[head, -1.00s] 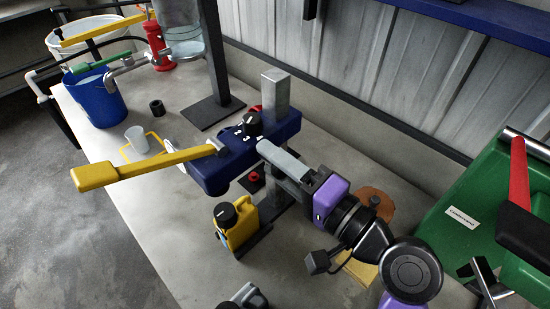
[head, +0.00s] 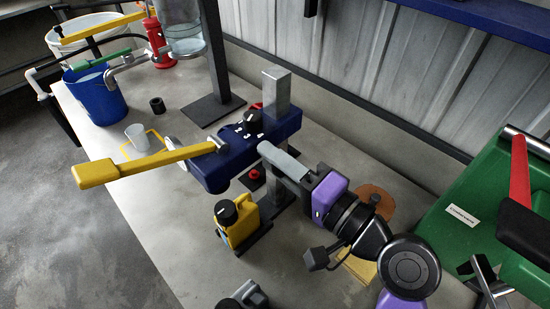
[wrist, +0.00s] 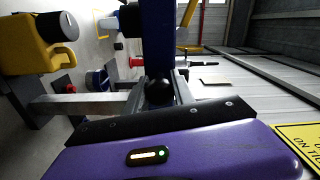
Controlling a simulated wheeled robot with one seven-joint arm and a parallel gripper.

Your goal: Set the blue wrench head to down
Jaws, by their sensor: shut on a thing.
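The dark blue head (head: 236,160) sits across a grey upright post (head: 276,92), level, with a black dial (head: 254,122) and white numbers on top. A long yellow handle (head: 130,165) sticks out from it to the left. My purple gripper (head: 264,150) is at the right side of the head, its grey fingers reaching in from the right. In the wrist view, the gripper (wrist: 160,95) is shut on a black rounded knob (wrist: 158,90) in front of the blue head (wrist: 157,35). The fingers' far sides are partly hidden.
A red button (head: 254,173) is close beside the post. A green machine (head: 470,200) stands at right. A blue bucket (head: 95,98) and a clear cup (head: 137,137) are at left.

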